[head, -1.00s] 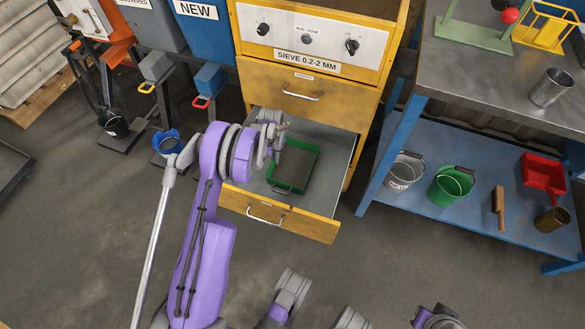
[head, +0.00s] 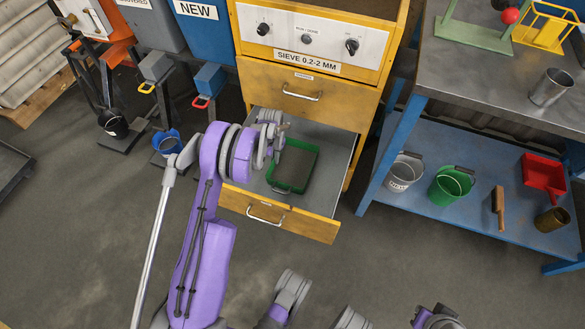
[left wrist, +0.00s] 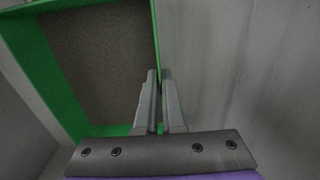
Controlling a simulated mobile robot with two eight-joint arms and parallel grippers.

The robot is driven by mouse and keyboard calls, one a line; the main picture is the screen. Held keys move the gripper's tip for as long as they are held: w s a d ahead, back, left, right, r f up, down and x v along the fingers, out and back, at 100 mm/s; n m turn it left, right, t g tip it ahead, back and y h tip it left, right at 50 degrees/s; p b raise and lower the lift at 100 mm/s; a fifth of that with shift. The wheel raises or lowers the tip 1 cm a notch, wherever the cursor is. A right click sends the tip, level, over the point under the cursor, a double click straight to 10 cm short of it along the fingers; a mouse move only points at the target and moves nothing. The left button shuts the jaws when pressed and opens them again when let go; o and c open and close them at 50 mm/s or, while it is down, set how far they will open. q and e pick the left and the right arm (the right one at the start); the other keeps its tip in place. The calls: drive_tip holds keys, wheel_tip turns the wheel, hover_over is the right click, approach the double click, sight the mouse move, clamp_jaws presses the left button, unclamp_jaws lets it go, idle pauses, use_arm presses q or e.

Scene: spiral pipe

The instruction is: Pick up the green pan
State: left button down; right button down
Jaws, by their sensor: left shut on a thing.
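The green pan (head: 296,170), a rectangular tray with green walls and a brown-grey floor, lies in the open lower drawer (head: 338,170) of the yellow sieve cabinet. My left gripper (head: 281,140) reaches into the drawer at the pan's upper left side. In the left wrist view its fingers (left wrist: 160,88) straddle the right wall of the pan (left wrist: 100,55) near a corner and are shut on that wall. The pan appears to rest on the drawer floor; a small gap beneath it cannot be ruled out. My right gripper is not in view.
The drawer front (head: 275,217) and the closed upper drawer (head: 300,95) bound the space around the pan. To the right, a blue shelf (head: 425,215) holds a metal bucket (head: 402,173), a green bucket (head: 450,185), a brush (head: 498,207) and a red dustpan (head: 543,175). Blue and grey bins stand left.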

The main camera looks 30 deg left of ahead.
use_arm(q)
drive_tip(key=shift+r, duration=0.1)
wheel_tip(320, 180, up, 10)
drive_tip(key=p, duration=0.2)
drive_tip(key=shift+p, duration=0.3)
idle(0.4)
